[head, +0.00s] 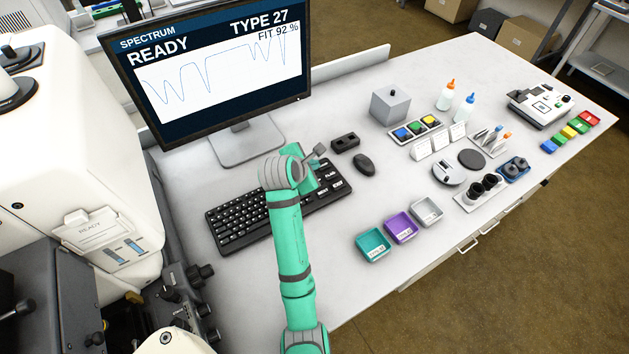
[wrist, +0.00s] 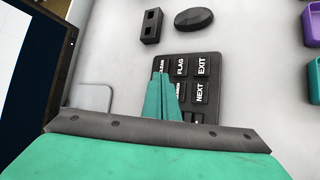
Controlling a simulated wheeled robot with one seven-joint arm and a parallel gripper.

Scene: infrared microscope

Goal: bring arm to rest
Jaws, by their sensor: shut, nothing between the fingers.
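My green arm reaches up from the bottom of the head view over the white bench. My gripper (head: 318,168) hangs over the right end of the black keyboard (head: 240,216). In the wrist view the two green fingers of my gripper (wrist: 164,82) are together, with nothing between them. The fingertips overlap the left column of a dark keypad (wrist: 203,93) with keys such as FLAG, EXIT and NEXT. I cannot tell whether they touch a key.
A monitor (head: 210,75) reading READY, TYPE 27 stands behind the keyboard. A mouse (head: 364,164) and a small black block (head: 345,143) lie to the right. Teal (head: 373,245), purple (head: 401,227) and grey (head: 426,211) trays sit near the front edge. A white microscope (head: 75,150) stands at left.

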